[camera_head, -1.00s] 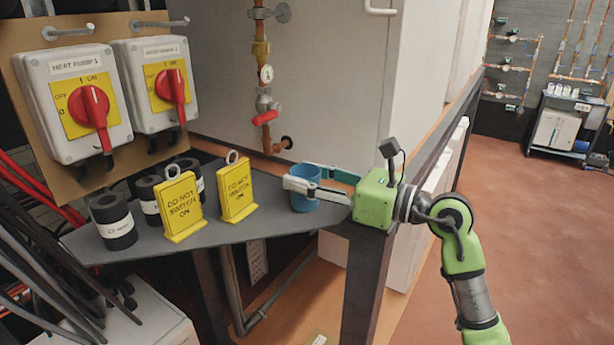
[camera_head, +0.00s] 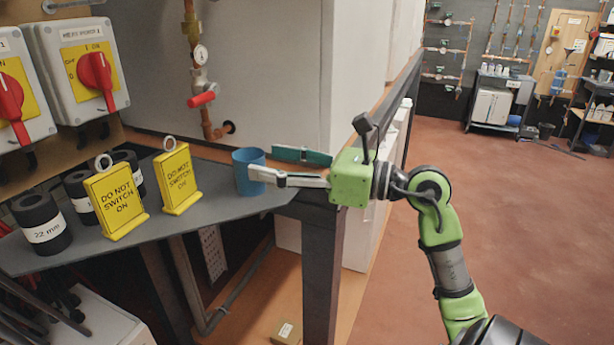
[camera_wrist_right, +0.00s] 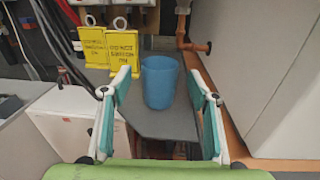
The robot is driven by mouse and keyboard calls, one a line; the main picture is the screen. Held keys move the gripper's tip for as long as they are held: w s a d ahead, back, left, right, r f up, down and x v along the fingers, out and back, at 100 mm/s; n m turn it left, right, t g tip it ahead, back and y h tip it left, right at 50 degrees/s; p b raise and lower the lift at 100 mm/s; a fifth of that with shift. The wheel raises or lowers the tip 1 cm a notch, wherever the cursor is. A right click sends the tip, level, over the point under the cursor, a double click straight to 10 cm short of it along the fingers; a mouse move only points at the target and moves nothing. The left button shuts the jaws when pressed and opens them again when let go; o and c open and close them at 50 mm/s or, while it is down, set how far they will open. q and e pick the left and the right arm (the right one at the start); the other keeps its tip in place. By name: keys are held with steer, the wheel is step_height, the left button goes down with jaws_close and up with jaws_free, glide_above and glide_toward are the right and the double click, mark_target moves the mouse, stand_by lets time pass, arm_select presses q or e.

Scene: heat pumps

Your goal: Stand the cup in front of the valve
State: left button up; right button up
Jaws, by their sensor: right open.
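The blue cup (camera_head: 249,172) stands upright on the dark grey shelf (camera_head: 222,203), in front of and slightly right of the valve with the red lever (camera_head: 202,96). The valve is on a copper pipe above the shelf. My right gripper (camera_head: 263,161) is open to the right of the cup, its near fingertip overlapping the cup's edge in the head view. My left gripper is not in view.
Two yellow "do not switch on" signs (camera_head: 116,203) (camera_head: 178,180) stand left of the cup, with several black rolls (camera_head: 41,222) behind and beside them. Switch boxes (camera_head: 84,70) hang above. A large grey cabinet (camera_head: 265,70) stands behind. The shelf's front edge is close to the cup.

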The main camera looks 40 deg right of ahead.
steer(key=b+v, duration=0.2)
steer(key=v, duration=0.5)
steer(key=shift+s, duration=0.1)
stand_by(1.0)
